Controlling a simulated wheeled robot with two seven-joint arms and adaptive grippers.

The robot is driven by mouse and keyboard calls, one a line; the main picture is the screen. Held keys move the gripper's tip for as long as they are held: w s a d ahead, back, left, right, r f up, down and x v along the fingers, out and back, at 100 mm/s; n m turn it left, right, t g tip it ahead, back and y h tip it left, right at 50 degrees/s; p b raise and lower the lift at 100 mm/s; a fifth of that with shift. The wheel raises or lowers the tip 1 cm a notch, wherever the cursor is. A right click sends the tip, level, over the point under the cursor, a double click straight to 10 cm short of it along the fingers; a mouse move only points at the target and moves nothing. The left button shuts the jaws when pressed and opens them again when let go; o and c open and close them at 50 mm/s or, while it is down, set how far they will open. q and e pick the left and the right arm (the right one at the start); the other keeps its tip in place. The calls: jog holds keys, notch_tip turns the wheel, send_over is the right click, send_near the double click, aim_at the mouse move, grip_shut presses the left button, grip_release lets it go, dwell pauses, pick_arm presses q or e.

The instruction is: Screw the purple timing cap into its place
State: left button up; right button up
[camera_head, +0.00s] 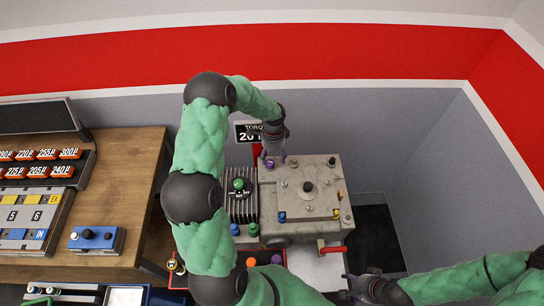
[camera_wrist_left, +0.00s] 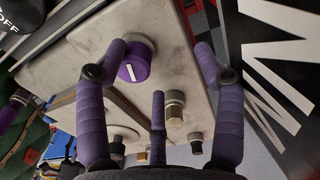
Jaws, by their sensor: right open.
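The purple timing cap (camera_wrist_left: 134,66) has a white slot line on its face. In the left wrist view it sits at a round grey fitting on the grey block's face; how deep it sits I cannot tell. My left gripper (camera_wrist_left: 160,72) has its purple fingers spread around empty space. One finger overlaps the cap's left side; whether it touches I cannot tell. The other finger stands well apart to the right. In the head view this gripper (camera_head: 272,158) is at the back left corner of the grey block (camera_head: 318,178). My right gripper (camera_head: 364,288) is open and low at right.
Several coloured caps and bolts stand on the block. A finned unit with a green knob (camera_head: 238,184) adjoins its left side. A red-handled part (camera_head: 333,249) is in front. A second purple piece (camera_head: 276,259) lies in front. A wooden bench (camera_head: 128,170) stands at left.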

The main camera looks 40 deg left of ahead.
pick_arm(q)
notch_tip(320, 180, up, 11)
dwell(0.3)
jog(key=shift+a+r, duration=0.1)
